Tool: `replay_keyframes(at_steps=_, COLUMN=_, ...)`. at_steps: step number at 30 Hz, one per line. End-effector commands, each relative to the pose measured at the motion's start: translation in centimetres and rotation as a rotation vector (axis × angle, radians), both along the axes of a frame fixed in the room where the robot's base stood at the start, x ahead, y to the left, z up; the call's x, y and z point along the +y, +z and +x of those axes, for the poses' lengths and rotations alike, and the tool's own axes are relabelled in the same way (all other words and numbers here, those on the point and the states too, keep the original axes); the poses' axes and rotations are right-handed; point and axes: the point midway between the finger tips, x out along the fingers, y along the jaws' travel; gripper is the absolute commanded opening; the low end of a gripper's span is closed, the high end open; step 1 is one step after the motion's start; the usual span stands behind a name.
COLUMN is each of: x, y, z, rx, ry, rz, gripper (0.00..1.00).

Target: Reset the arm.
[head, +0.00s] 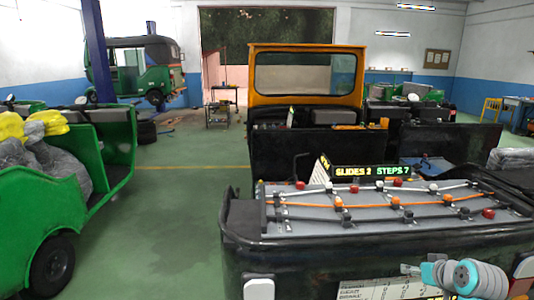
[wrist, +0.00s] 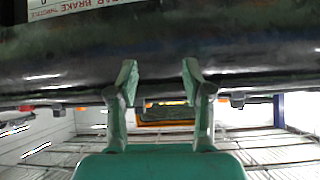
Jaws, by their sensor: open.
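My gripper (head: 408,268) shows small at the lower right of the head view, with part of my grey and teal arm behind it. It is in front of the rear of the dark rickshaw body (head: 290,258). In the wrist view my gripper (wrist: 158,82) is open, its two green fingers apart with nothing between them. The dark rickshaw panel (wrist: 230,50) lies across the picture beyond the fingertips. I cannot tell whether the fingertips touch it.
A grey board (head: 345,218) with coloured beads on rods lies on the rickshaw's rear, below a sign (head: 378,171) reading "SLIDES 2 STEPS 7". A white label (head: 385,289) is on the rear panel. A green rickshaw (head: 112,150) stands left. Green floor (head: 185,200) between is clear.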

Motion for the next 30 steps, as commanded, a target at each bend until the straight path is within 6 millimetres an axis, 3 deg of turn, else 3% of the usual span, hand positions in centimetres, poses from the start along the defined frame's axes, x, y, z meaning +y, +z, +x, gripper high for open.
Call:
replay_keyframes(at_steps=1, x=1.2, y=-2.3, z=-0.9, rx=-0.002, ry=-0.005, rz=0.006, gripper=0.50)
replay_keyframes(at_steps=6, x=4.3, y=-7.7, z=-3.6, rx=-0.034, ry=-0.032, rz=0.013, gripper=0.50)
replay_keyframes(at_steps=15, x=9.5, y=-15.2, z=-10.3, rx=-0.092, ry=-0.071, rz=0.012, gripper=0.50)
replay_keyframes(at_steps=24, x=14.1, y=-19.8, z=-19.0, rx=-0.147, ry=-0.093, rz=0.003, gripper=0.50)
replay_keyframes(at_steps=30, x=16.7, y=-21.1, z=-25.2, rx=-0.187, ry=-0.098, rz=-0.010, gripper=0.50)
